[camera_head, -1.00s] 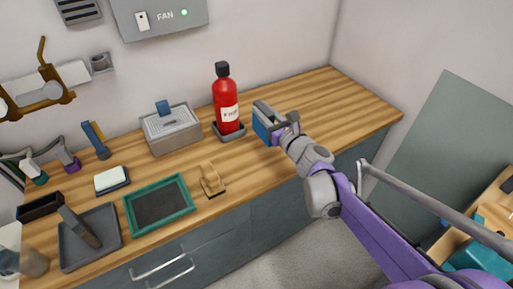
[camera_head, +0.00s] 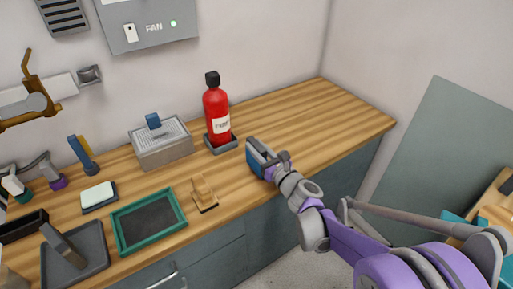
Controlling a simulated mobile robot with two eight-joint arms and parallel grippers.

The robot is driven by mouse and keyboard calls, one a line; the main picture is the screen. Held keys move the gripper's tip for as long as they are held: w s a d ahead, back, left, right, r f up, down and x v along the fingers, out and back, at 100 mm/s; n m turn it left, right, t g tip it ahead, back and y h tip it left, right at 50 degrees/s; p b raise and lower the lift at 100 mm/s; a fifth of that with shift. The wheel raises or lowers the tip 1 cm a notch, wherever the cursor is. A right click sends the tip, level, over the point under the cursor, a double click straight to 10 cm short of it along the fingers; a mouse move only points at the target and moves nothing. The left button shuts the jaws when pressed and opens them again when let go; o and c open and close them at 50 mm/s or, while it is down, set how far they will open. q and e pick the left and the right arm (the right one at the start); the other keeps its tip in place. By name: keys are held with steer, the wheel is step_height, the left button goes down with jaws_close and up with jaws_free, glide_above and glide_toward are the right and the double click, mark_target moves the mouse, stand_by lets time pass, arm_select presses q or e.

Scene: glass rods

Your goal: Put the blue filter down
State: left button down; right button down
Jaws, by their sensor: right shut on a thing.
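The blue filter (camera_head: 256,158) is a flat blue piece with a grey edge, standing upright at the end of my right arm. My right gripper (camera_head: 273,165) is shut on it, just right of the red bottle's tray, low over the wooden worktop (camera_head: 318,112). I cannot tell whether the filter touches the wood. The gripper hides part of the filter's near side. My left gripper is not in view.
A red bottle (camera_head: 216,112) stands in a small dark tray left of the filter. The worktop's right end is clear.

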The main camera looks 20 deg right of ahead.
steer(key=shift+f, duration=0.1)
steer(key=c, duration=1.1)
jaws_free()
steer(key=shift+f, duration=0.1)
steer(key=o, duration=0.4)
steer(key=shift+o, duration=0.2)
